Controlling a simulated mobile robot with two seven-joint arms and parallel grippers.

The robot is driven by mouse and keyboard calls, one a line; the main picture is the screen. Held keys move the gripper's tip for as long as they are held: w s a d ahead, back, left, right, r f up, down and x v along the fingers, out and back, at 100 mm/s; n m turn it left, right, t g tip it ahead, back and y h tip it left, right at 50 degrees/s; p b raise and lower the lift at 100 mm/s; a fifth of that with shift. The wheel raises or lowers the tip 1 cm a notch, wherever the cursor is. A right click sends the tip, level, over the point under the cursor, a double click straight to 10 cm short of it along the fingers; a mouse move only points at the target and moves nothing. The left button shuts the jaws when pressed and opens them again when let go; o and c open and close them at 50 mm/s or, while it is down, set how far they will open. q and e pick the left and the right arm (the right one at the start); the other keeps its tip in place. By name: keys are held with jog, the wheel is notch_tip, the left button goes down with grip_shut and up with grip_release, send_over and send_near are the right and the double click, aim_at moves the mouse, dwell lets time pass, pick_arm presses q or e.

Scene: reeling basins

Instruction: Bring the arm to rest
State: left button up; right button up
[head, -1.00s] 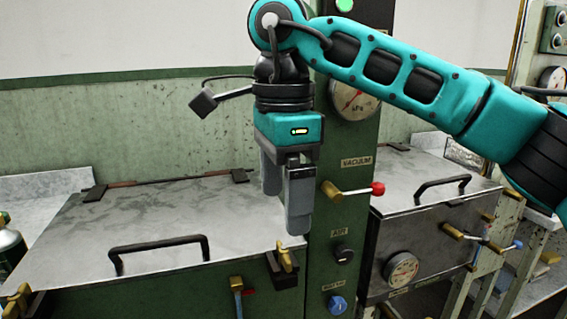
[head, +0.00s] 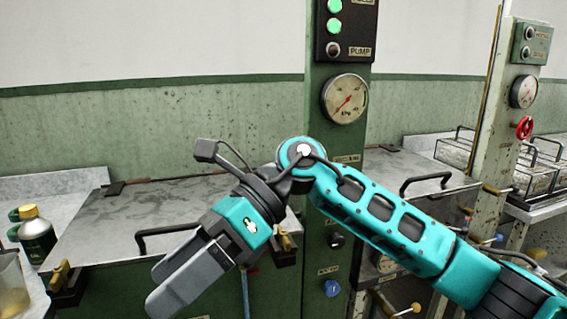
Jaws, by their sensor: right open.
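My right arm comes in from the lower right, bent at a teal joint in front of the green column. My right gripper (head: 178,288) hangs at the lower middle-left, tilted down and to the left. Its two grey fingers are empty. It is in front of the left basin's closed metal lid (head: 105,222) and hides part of the lid's front edge and handle. I cannot tell from this view how far it is from the lid. My left gripper does not show.
A green column (head: 330,95) with a pressure gauge (head: 345,99) and a blue knob (head: 331,288) stands behind my arm. A second closed basin (head: 420,168) is to its right. A dark bottle (head: 36,235) and a beaker (head: 10,290) stand at the far left.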

jog(key=w+d+r+m+t+y+p, duration=0.25)
jog(key=w+m+t+y, duration=0.3)
jog(key=m+y, duration=0.95)
jog(key=w+d+f+m+t+h, duration=0.3)
jog(key=d+f+m+t+h, duration=0.3)
jog(key=m+t, duration=0.55)
jog(key=w+d+f+m+t+h, duration=0.3)
jog(key=d+f+m+t+h, duration=0.25)
jog(key=m+t, duration=0.6)
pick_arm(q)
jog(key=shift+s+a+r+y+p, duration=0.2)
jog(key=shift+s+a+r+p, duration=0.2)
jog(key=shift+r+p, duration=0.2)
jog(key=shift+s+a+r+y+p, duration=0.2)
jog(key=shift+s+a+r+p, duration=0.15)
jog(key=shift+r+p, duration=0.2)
pick_arm(e)
jog(key=s+d+f+m+g+h, duration=0.3)
jog(key=s+d+f+m, duration=0.2)
jog(key=f, duration=0.3)
jog(key=s+d+f+m+g+h, duration=0.3)
jog(key=s+d+f+m+h, duration=0.1)
jog(key=f, duration=0.5)
jog(key=s+d+f+m+g+h, duration=0.4)
jog(key=s+d+f+m, duration=0.2)
jog(key=s+f, duration=0.1)
jog(key=shift+d+f+m, duration=0.15)
jog(key=shift+f+m, duration=0.15)
jog(key=shift+f, duration=0.45)
